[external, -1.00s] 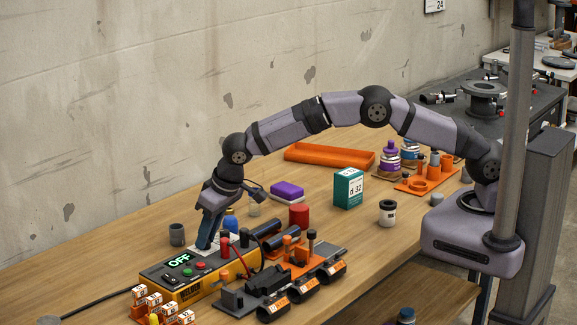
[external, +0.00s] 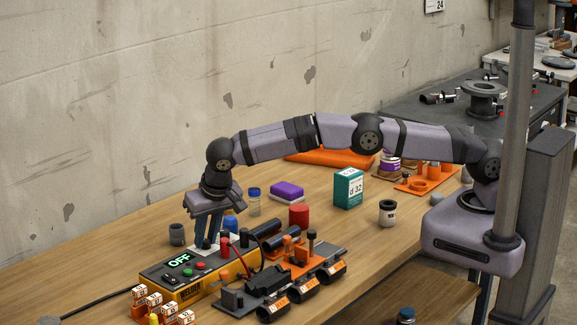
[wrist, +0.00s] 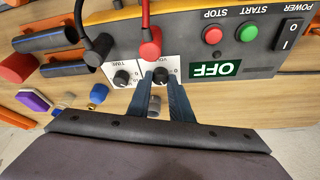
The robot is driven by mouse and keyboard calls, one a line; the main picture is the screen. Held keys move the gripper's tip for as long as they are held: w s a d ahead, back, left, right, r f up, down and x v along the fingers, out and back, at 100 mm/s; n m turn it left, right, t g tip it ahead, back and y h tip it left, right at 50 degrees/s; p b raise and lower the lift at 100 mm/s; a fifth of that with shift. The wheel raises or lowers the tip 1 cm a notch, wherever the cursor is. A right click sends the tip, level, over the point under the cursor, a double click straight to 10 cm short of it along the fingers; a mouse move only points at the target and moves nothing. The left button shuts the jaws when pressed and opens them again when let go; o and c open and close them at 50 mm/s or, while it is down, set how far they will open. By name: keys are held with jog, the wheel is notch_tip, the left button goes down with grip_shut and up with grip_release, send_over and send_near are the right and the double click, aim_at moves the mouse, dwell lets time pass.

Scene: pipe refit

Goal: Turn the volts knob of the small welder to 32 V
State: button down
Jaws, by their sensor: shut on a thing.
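The small welder (external: 195,285) is a yellow and dark box with a green OFF display, lit on its top panel. It appears upside down in the wrist view, where the display (wrist: 215,69) also reads OFF. The volts knob (wrist: 161,75) is a small black knob on a white dial plate, partly hidden by my fingers. My gripper (wrist: 160,82) has its two blue fingertips on either side of it, shut on it. In the external view my gripper (external: 207,245) points down at the panel, and the knob is hidden. The dial reading is too small to tell.
The time knob (wrist: 122,78) sits beside the volts knob. Red (wrist: 150,45) and black (wrist: 100,45) cable plugs rise close to my fingers. Red stop (wrist: 213,34) and green start (wrist: 249,33) buttons are on the panel. A pipe clamp fixture (external: 275,290) stands close by.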

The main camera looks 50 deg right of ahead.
jog(key=c, duration=1.6)
grip_release()
jog(key=shift+b+v, duration=0.95)
jog(key=shift+v, duration=2.75)
jog(key=shift+s, duration=0.1)
